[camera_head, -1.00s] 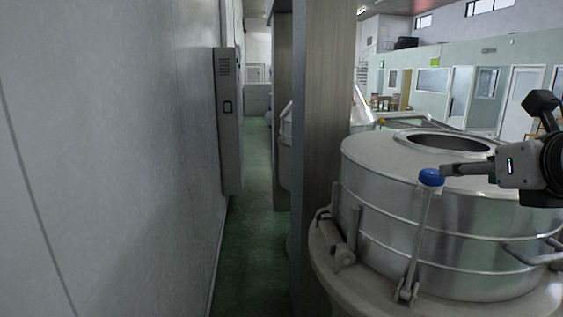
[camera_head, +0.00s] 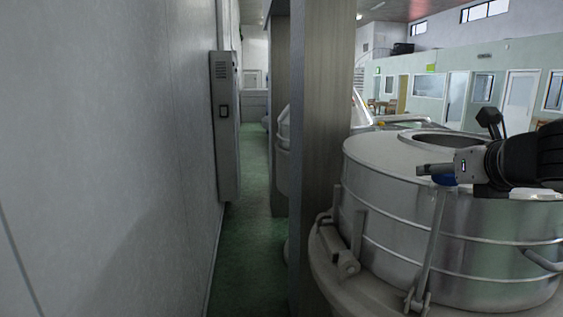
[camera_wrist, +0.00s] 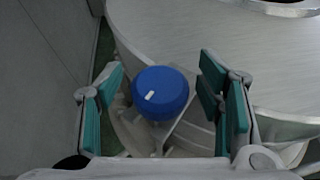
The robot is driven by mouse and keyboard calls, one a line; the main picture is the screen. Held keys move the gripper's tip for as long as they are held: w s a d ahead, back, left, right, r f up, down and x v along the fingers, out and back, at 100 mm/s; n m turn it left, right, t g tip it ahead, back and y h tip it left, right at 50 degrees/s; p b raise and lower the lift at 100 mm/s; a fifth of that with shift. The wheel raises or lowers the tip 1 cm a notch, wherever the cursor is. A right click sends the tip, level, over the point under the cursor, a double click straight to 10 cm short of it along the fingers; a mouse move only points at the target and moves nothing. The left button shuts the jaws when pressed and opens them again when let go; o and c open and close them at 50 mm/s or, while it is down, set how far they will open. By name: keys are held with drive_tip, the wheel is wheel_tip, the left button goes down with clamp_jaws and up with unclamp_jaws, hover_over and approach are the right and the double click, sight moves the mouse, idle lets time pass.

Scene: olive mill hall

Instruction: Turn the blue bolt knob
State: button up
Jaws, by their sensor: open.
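The blue bolt knob (camera_wrist: 162,97) sits between the two open fingers of my gripper (camera_wrist: 160,99) in the wrist view, apart from both pads, with a white mark on its top. In the head view the knob (camera_head: 444,180) shows only as a small blue part below my gripper (camera_head: 428,169), which hides most of it. The knob tops an upright, slightly tilted metal bolt (camera_head: 431,245) at the side of a round steel vessel (camera_head: 470,235). My gripper is open and empty, at the knob.
A second clamp (camera_head: 345,262) without a blue knob is on the vessel's left side. A wooden pillar (camera_head: 322,130) stands left of the vessel. A grey wall box (camera_head: 224,125) hangs on the left wall. A narrow green floor aisle (camera_head: 250,190) is clear.

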drive_tip(key=shift+w, duration=0.1)
drive_tip(key=shift+c, duration=0.2)
drive_tip(key=c, duration=1.1)
drive_tip(key=shift+c, duration=0.2)
